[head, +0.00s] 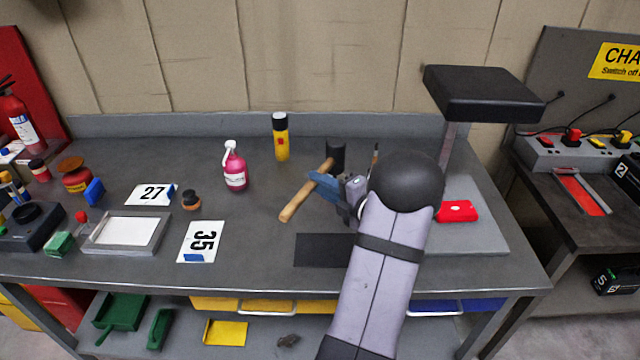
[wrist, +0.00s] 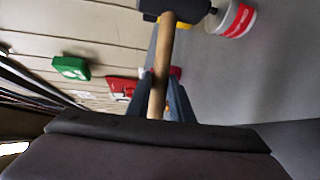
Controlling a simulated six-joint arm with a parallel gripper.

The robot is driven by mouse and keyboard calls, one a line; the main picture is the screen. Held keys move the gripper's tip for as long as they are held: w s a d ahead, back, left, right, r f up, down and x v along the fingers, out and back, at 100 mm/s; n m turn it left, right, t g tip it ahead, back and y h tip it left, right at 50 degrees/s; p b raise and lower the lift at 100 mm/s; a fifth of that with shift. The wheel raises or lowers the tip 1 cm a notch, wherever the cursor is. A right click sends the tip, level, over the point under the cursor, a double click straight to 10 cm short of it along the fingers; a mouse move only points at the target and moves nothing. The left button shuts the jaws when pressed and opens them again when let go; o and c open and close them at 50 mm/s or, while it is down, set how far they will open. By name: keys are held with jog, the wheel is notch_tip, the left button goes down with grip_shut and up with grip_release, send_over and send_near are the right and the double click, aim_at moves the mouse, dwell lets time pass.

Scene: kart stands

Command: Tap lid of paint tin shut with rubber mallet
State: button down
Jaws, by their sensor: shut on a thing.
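The rubber mallet has a black head (head: 336,153) and a pale wooden handle (head: 293,207). My gripper (head: 328,186) is shut on the handle, with the blue fingers on either side of it. In the wrist view the handle (wrist: 160,75) runs up between my fingers (wrist: 160,93) to the black head at the top edge. A white tin with a red band (wrist: 238,18), likely the paint tin, is beside the mallet head there, partly cut off. I cannot make out its lid. In the head view I cannot see this tin; my arm may hide it.
A yellow can with a black cap (head: 281,138) and a pink spray bottle (head: 235,168) stand left of the mallet. A dark mat (head: 318,250) lies in front. A black-topped stand (head: 480,95) rises at right, near a red box (head: 457,211).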

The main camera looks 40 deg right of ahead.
notch_tip(320, 180, up, 7)
jog(key=p, duration=0.7)
dwell(0.4)
jog(key=shift+r, duration=0.15)
